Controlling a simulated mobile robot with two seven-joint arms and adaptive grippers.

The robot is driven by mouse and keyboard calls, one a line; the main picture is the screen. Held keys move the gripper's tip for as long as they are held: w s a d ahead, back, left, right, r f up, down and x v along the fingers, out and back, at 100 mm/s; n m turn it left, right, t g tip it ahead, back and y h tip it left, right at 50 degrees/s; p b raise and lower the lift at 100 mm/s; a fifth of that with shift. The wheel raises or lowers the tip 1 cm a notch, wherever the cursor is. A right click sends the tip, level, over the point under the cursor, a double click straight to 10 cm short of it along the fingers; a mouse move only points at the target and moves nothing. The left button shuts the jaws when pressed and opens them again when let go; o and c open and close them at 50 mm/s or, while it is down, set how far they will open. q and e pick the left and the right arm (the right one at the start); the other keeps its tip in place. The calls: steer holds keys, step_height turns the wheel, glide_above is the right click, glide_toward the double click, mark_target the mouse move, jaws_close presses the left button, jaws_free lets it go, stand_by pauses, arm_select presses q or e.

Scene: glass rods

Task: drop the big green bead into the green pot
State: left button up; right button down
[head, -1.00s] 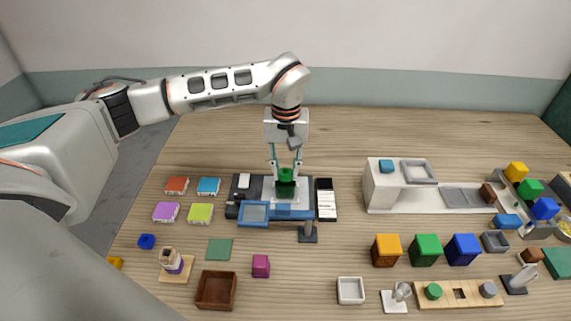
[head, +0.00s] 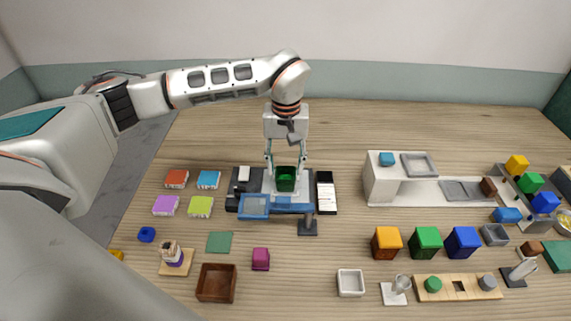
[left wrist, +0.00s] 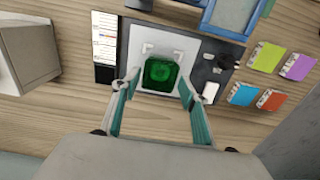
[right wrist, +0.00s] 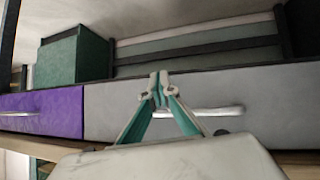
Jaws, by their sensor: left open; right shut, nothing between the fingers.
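The green pot (head: 286,179) stands on the pale plate of a dark bench device. In the left wrist view it is a dark green square (left wrist: 150,88) between and beyond my fingertips. A brighter rounded green shape, seemingly the big green bead (left wrist: 162,71), shows inside its outline; its depth is hard to tell. In the head view the bead is not distinct. My left gripper (head: 286,158) points down just above the pot, fingers apart, with nothing held between them. My right gripper (right wrist: 158,78) is shut and empty, near a grey drawer front, outside the head view.
A blue-framed panel (head: 254,206) and a dark stand (head: 307,228) are in front of the pot; a white-and-black strip (head: 326,192) is at its right. Orange, green and blue blocks (head: 426,244) stand front right. A drawer handle (right wrist: 200,112) is close to my right gripper.

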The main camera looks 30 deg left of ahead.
arm_select(q)
step_height(320, 180, up, 12)
stand_by(0.5)
steer(key=shift+f, duration=0.1)
